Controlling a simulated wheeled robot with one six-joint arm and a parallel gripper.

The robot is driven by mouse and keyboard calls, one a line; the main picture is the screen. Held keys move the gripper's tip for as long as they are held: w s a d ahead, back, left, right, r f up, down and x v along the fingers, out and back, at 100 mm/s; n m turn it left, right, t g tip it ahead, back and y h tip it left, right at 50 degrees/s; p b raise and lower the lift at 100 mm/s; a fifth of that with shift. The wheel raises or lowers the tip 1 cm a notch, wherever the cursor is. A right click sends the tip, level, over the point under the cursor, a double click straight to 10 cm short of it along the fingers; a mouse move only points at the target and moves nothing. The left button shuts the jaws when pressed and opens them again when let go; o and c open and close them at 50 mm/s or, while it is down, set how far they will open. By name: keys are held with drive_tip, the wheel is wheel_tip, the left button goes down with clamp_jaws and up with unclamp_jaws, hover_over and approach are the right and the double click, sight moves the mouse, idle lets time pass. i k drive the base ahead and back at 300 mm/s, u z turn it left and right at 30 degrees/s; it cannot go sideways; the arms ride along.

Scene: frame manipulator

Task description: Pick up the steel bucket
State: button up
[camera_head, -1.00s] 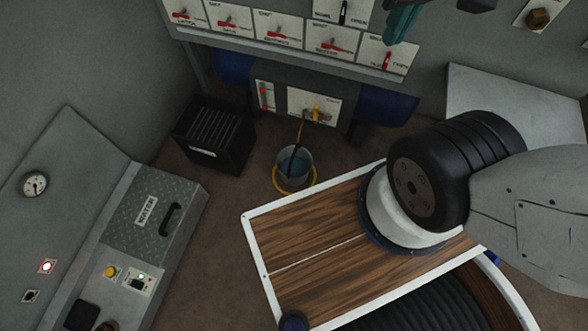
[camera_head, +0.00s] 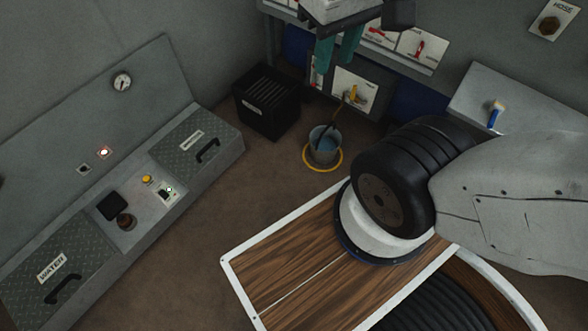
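The steel bucket (camera_head: 325,147) stands upright on the brown floor inside a yellow ring (camera_head: 322,169). It holds bluish water, and a dark hose or handle rises from it towards a yellow tap (camera_head: 353,95) on a white panel behind. My gripper (camera_head: 338,52) shows at the top, with two teal fingers pointing down and a gap between them. It is open and empty. In the picture it is above the bucket and apart from it.
A black slatted crate (camera_head: 267,104) stands left of the bucket. My wooden-topped base (camera_head: 290,258) is close at the front. A grey console (camera_head: 130,190) lines the left. Open floor (camera_head: 215,225) lies between console and base.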

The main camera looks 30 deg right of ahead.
sight(325, 141)
drive_tip(key=u, duration=0.4)
drive_tip(key=k, duration=0.55)
drive_tip(key=u, duration=0.7)
drive_tip(key=i, duration=1.25)
drive_tip(key=z, duration=0.85)
drive_tip(key=i, duration=0.8)
drive_tip(key=z, duration=1.35)
drive_tip(key=i, duration=0.3)
drive_tip(key=z, duration=0.15)
